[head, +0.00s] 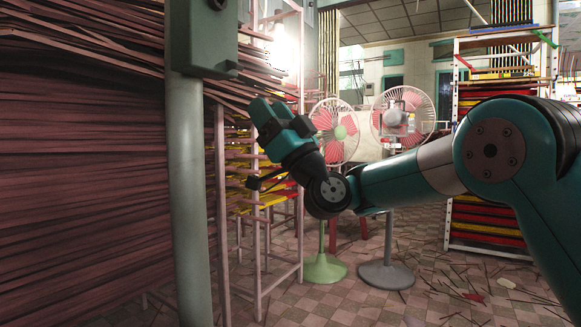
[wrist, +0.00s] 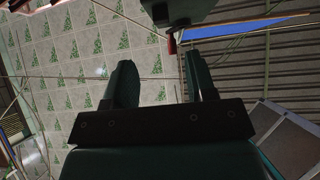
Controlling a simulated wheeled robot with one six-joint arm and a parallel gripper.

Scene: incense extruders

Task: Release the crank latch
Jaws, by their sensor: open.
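A grey-green box (head: 207,38) is fixed to an upright pole (head: 188,190) in the head view, with a small dark part (head: 228,67) at its lower right edge. In the wrist view, a dark grey-green box (wrist: 178,10) shows at the top, with a short red handle (wrist: 171,43) hanging from its near side. I cannot tell whether this handle is the crank latch. My gripper (head: 268,112) is raised to the right of and below the box in the head view. In the wrist view its open, empty fingers (wrist: 160,66) point toward the red handle, which lies just beyond the tips, apart from them.
Racks of dark red incense sticks (head: 80,170) fill the left side, close to the pole. A pink rack frame (head: 299,200) stands behind my gripper. Two fans (head: 337,130) (head: 402,118) stand behind my arm. Loose sticks lie on the checkered floor (head: 340,302).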

